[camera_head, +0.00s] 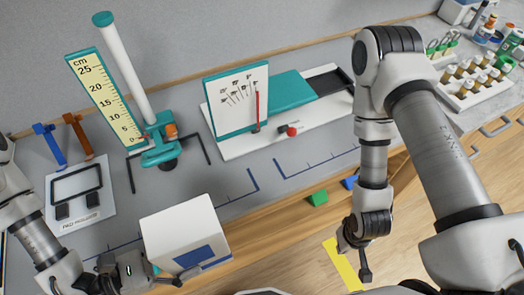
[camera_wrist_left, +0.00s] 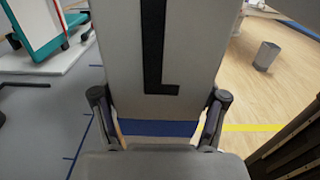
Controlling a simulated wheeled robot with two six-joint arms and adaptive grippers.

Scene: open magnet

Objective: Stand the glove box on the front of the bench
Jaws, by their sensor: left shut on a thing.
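The glove box, a white box (camera_head: 178,228) with a blue patch on its front, is at the front edge of the bench (camera_head: 235,222), lower left in the head view. My left gripper (camera_head: 150,272) is shut on it from the near left side. In the left wrist view the box (camera_wrist_left: 115,45) fills the middle between the two fingers (camera_wrist_left: 160,105), showing a black slot and a blue band. I cannot tell whether its underside touches the bench. My right gripper (camera_head: 358,258) hangs beyond the bench front, above the floor, apart from the box; its jaw opening is unclear.
A teal stand with a cm scale (camera_head: 100,95), a white-and-teal gauge device (camera_head: 238,100) and a pad holder (camera_head: 80,205) stand on the bench. Bottle racks (camera_head: 475,82) are at the far right. Blue corner marks (camera_head: 250,182) lie on bare bench near the front.

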